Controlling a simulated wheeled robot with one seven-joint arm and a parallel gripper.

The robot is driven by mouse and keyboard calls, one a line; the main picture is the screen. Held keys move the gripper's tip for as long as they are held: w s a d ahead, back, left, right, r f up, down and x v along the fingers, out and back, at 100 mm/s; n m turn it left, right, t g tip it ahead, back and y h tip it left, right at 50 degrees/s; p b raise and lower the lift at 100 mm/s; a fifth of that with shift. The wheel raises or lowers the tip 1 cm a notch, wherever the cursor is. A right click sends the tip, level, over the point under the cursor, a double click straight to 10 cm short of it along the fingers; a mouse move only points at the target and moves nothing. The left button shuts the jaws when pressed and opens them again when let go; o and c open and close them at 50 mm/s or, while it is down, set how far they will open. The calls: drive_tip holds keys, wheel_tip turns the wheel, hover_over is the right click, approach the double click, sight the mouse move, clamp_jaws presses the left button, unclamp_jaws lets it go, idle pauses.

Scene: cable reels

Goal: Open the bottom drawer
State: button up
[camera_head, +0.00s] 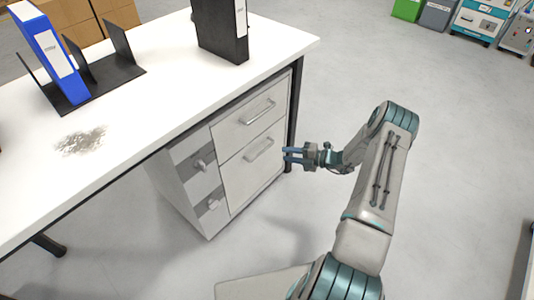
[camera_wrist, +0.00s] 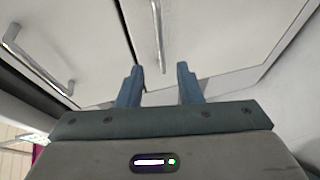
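A white drawer cabinet stands under the desk. Its bottom drawer (camera_head: 245,176) looks shut, with a metal bar handle (camera_head: 260,149) near its upper edge. The top drawer (camera_head: 235,120) above it also looks shut and has its own handle (camera_head: 258,112). My gripper (camera_head: 287,154) is open, with two blue fingers just to the right of the bottom drawer's handle. In the wrist view, my gripper (camera_wrist: 160,70) is open and empty. The bottom drawer's handle (camera_wrist: 157,35) lines up with the gap between the fingertips; I cannot tell how far its end reaches in.
The white desk (camera_head: 130,150) overhangs the cabinet. A dark desk leg (camera_head: 294,115) stands close behind my gripper. Knob-like handles (camera_head: 203,164) are on the cabinet's left face. A black binder (camera_head: 225,40) stands on the desk.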

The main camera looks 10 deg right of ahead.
sight(264, 151)
drive_tip(key=b+x, duration=0.1)
drive_tip(key=x, duration=0.8)
drive_tip(key=shift+w+a+f+b, duration=0.1)
drive_tip(key=shift+w+a+b, duration=0.1)
drive_tip(key=shift+a+b, duration=0.15)
drive_tip(key=shift+d, duration=0.1)
clamp_jaws()
drive_tip(key=shift+d, duration=0.1)
